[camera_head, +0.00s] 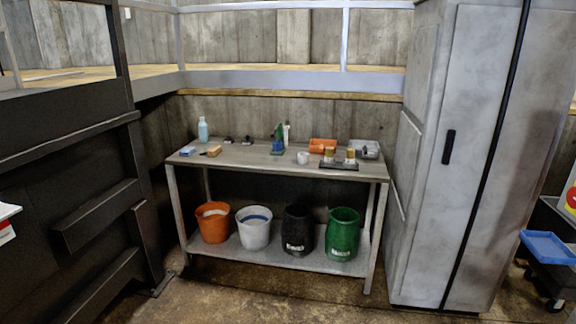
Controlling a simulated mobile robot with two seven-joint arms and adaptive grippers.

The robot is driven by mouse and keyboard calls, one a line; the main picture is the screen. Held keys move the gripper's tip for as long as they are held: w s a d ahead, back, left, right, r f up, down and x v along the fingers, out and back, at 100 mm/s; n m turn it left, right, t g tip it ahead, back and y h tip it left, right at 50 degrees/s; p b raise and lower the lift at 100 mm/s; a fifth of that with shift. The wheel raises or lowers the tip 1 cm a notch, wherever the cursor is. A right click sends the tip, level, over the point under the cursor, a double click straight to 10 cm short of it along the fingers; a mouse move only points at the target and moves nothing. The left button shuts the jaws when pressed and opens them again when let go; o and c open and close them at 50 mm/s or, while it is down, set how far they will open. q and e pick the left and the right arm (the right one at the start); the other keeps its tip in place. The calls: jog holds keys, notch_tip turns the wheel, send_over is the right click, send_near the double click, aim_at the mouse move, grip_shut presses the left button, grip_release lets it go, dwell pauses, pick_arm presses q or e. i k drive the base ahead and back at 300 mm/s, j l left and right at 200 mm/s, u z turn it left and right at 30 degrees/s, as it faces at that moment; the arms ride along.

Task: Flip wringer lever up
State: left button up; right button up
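I cannot make out a wringer or its lever in this view. A metal workbench (245,157) with a lower shelf stands in the middle. On that shelf are an orange bucket (212,228), a white bucket (254,234) with something blue in its top, a black bucket (297,236) and a green bucket (342,240). Neither of my grippers is in view.
A grey cabinet (478,150) stands right of the bench, and a dark metal structure (70,190) stands left. A blue tray (548,247) on a dark wheeled cart is at the right edge. A blue bottle (203,131) and small items sit on the bench. Floor in front looks clear.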

aim_at(274, 132)
jog(key=i, duration=1.65)
jog(key=i+z, duration=0.15)
jog(key=i, duration=0.5)
jog(key=i+j+z, duration=0.15)
jog(key=i, duration=0.5)
